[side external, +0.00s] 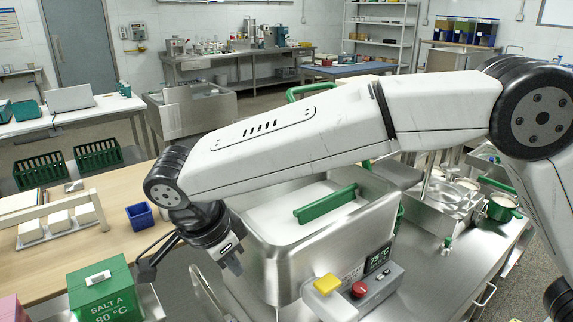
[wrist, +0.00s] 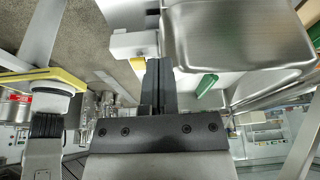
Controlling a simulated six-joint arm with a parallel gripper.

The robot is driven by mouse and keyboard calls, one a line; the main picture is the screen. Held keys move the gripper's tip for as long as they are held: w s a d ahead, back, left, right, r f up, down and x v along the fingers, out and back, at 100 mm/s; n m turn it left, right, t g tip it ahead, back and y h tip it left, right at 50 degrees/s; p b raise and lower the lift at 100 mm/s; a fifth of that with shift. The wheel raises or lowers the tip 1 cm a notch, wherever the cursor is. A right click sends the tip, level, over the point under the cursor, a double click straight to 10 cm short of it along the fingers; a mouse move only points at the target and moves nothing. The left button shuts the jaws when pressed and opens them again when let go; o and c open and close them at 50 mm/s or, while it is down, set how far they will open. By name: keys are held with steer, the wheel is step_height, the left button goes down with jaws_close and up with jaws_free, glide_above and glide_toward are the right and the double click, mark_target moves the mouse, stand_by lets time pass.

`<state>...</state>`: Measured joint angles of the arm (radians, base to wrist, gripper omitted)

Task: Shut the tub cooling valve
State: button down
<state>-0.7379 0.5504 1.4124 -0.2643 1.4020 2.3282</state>
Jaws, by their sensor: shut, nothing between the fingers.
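The steel tub (side external: 270,255) stands on the bench beneath my arm, with a green bar handle (side external: 326,204) across its top. My gripper (side external: 234,268) is shut and empty, close to the tub's left side; I cannot tell if it touches. In the wrist view the shut fingers (wrist: 158,85) point towards a white block (wrist: 135,43) beside a steel body (wrist: 235,45). A green piece (wrist: 206,85) shows just right of the fingers; I cannot tell whether it is the cooling valve's lever. No valve is clearly visible in the side view, where my gripper and the tub may hide it.
A control box (side external: 368,285) with a yellow knob, red button and display stands at the tub's front. A green SALT A box (side external: 100,290) and a blue bin (side external: 139,216) are on the left. A green-rimmed pot (side external: 503,207) stands on the right.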

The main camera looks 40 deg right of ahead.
step_height(320, 180, down, 11)
steer(key=shift+d+f, duration=0.1)
steer(key=shift+f, duration=0.05)
stand_by(0.4)
steer(key=x, duration=0.9)
steer(key=shift+f, duration=0.35)
